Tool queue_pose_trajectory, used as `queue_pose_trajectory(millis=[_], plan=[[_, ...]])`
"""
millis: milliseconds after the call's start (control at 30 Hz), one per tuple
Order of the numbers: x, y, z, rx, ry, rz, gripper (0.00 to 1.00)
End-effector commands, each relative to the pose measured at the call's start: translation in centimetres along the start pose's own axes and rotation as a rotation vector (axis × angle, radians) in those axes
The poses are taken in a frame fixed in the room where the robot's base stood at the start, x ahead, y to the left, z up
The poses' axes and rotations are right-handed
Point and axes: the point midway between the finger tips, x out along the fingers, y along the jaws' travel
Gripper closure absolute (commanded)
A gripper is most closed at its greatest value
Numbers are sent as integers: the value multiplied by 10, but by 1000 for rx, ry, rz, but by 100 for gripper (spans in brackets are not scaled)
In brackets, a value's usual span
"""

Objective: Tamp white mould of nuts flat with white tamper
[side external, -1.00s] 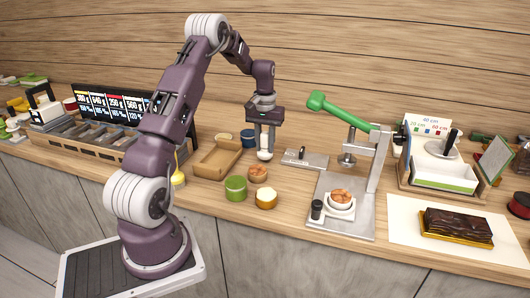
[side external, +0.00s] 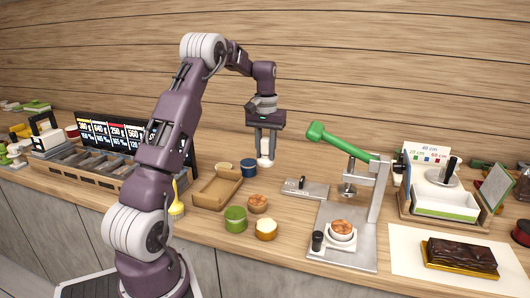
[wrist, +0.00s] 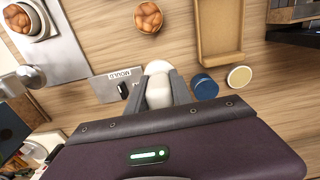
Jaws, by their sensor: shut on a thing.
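My gripper (side external: 266,158) is shut on the white tamper (side external: 265,148) and holds it above the counter, behind the brown mould of nuts. In the wrist view the white tamper (wrist: 159,88) sits between the fingers. The white mould of nuts (side external: 341,238) stands on the steel base plate of the press at the right, well apart from my gripper. Brown nuts heap up in its round opening. It also shows at the upper left of the wrist view (wrist: 38,25), partly cut off.
The press (side external: 380,190) has a raised green lever (side external: 340,143) beside the white mould. A steel plate (side external: 305,188) marked MOULD lies near my gripper.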

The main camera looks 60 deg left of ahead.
Motion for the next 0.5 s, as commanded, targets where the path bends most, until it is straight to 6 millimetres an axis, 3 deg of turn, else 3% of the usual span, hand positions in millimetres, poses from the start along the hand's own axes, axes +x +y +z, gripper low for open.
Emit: queue_pose_trajectory(millis=[133,300,500], plan=[[-42,27,25,34,8,2,100],[-97,57,70,70,8,2,100],[-139,81,118,113,6,3,100]])
